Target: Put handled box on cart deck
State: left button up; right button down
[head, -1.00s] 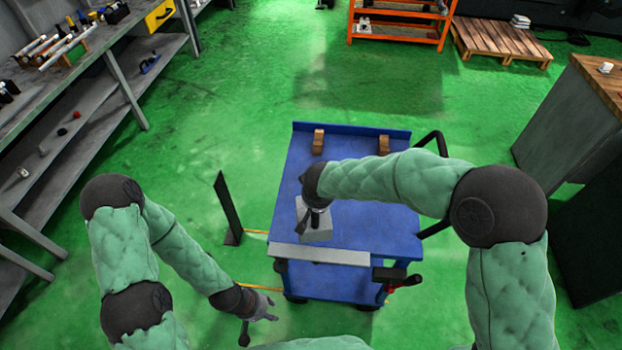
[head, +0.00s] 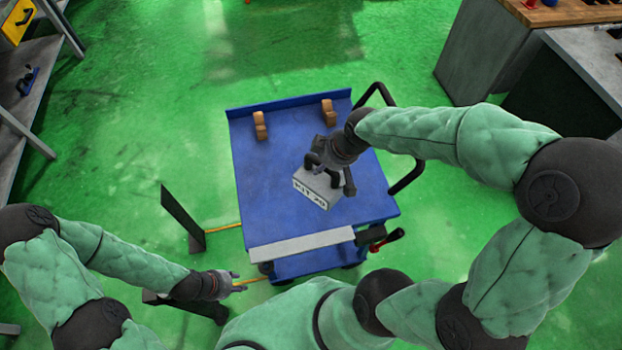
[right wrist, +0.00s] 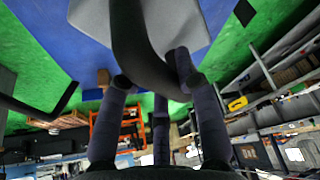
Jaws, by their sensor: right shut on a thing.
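The handled box (head: 316,188) is a small grey box with dark lettering on its front and a dark handle on top. In the head view it is over the right half of the blue cart deck (head: 265,200); I cannot tell whether it touches the deck. My right gripper (head: 324,163) is shut on its handle from above. In the right wrist view the fingers close around the dark handle (right wrist: 145,50), with the grey box beyond it. My left gripper (head: 232,283) is left of the cart's near edge, away from the box; its finger opening is too small to judge.
Two brown blocks (head: 260,126) (head: 328,112) stand near the deck's far edge. A grey strip (head: 302,245) runs along the near edge. A black push handle (head: 408,178) is on the right. A dark upright plate (head: 183,219) stands left of the cart.

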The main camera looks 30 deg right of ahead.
jog(key=shift+n, duration=0.8)
jog(key=s+d, duration=0.1)
jog(key=s+r, duration=0.1)
jog(key=s+d+r, duration=0.1)
jog(key=s, duration=0.1)
jog(key=shift+d, duration=0.35)
jog(key=shift+y, duration=0.3)
jog(key=w+f, duration=0.1)
jog(key=w, duration=0.1)
jog(key=w+f, duration=0.1)
jog(key=w, duration=0.2)
jog(key=w+f+b, duration=0.1)
jog(key=w, duration=0.1)
jog(key=shift+w+a+f, duration=0.3)
jog(key=shift+w+f, duration=0.05)
jog(key=shift+w, duration=0.05)
jog(key=w+f+b, duration=0.2)
jog(key=w+f, duration=0.4)
jog(key=f, duration=0.3)
jog(key=shift+a, duration=0.15)
jog(key=shift+f, duration=0.2)
jog(key=c, duration=0.9)
grip_release()
jog(key=shift+s, duration=0.1)
